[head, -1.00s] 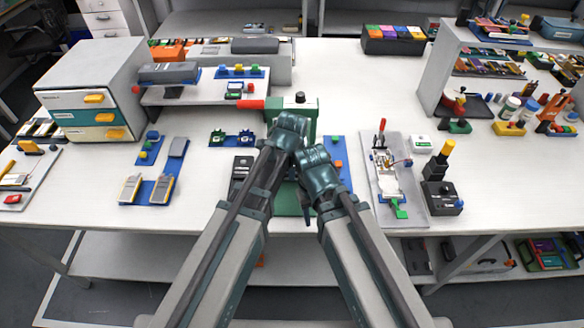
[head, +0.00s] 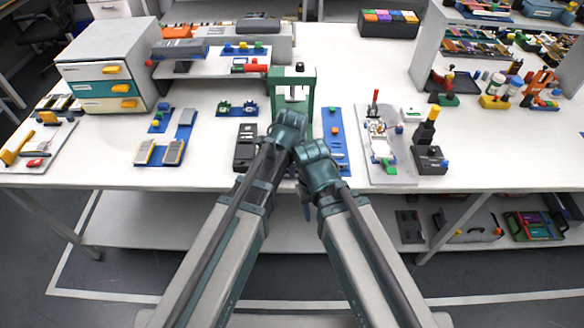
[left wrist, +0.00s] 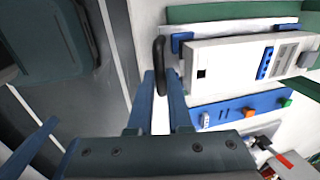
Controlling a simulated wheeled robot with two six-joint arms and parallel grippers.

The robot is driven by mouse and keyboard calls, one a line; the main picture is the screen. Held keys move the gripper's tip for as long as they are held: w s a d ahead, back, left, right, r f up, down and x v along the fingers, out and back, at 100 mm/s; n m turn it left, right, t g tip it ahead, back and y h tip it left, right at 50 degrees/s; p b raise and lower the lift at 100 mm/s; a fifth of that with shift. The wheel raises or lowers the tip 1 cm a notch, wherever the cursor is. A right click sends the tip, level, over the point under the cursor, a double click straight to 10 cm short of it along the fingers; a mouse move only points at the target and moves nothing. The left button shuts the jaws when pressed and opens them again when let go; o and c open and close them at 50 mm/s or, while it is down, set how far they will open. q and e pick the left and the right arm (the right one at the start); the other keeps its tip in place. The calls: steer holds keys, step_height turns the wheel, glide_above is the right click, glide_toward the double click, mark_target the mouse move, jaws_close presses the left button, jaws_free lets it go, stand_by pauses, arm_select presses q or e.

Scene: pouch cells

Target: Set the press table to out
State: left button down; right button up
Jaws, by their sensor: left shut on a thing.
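The green press (head: 308,92) stands on the table, with a red-tipped lever on its left and a pale plate inside its frame. My left gripper (head: 288,122) is in front of it and hides its lower front. In the left wrist view, my left gripper (left wrist: 161,82) is shut on a black loop handle (left wrist: 158,58). The handle is beside a pale block with blue parts (left wrist: 225,62), which looks like the press table. How far the table is out is hidden in the head view. My right gripper (head: 312,150) is close beside the left; its jaws cannot be made out.
A black device (head: 245,148) is just left of the grippers, and a blue strip (head: 335,140) is just right. A grey board with a clamp (head: 390,172) lies farther right. The floor in front of the table is clear.

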arm_select(q)
steer(key=shift+s, duration=0.3)
steer(key=c, duration=0.8)
jaws_free()
steer(key=shift+c, duration=0.2)
steer(key=shift+r, duration=0.1)
